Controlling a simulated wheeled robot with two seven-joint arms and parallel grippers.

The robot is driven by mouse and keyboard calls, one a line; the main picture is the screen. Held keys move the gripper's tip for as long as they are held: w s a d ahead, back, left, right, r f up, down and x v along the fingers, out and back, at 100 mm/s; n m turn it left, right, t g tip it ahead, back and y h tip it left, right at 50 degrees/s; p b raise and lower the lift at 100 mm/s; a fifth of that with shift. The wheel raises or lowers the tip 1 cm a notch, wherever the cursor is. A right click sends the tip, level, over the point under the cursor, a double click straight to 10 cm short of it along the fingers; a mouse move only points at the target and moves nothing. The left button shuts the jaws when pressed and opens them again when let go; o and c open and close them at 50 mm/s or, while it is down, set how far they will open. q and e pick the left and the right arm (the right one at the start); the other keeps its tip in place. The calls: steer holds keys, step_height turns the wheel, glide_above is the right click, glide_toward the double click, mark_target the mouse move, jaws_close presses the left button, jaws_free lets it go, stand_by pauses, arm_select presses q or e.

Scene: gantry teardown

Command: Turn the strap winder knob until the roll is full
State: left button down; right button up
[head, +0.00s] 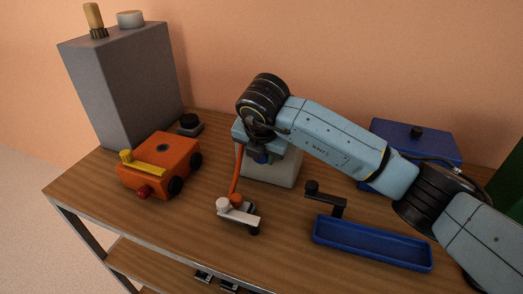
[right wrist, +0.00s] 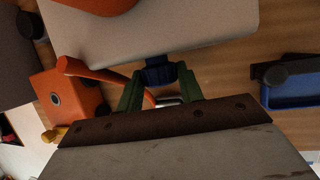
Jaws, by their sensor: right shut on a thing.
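The strap winder is a pale box (head: 272,170) on the table, mostly hidden behind my right arm in the head view. In the right wrist view its pale body (right wrist: 190,25) fills the top, with part of an orange roll (right wrist: 100,4) at the upper edge. How full the roll is cannot be told. An orange strap (head: 237,170) runs from the winder down to a small white-and-orange piece (head: 237,212). My right gripper (right wrist: 160,80) is shut on the dark blue knob (right wrist: 159,66) at the winder's side. My left gripper is not in view.
An orange cart (head: 160,165) with a yellow bar stands left. A tall grey cabinet (head: 125,85) is behind it. A blue box (head: 415,140) stands at the back right, partly behind my arm.

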stand_by(0.4)
steer(key=o, duration=1)
steer(key=v, duration=1.3)
steer(key=shift+r+p, duration=0.25)
steer(key=shift+p, duration=0.15)
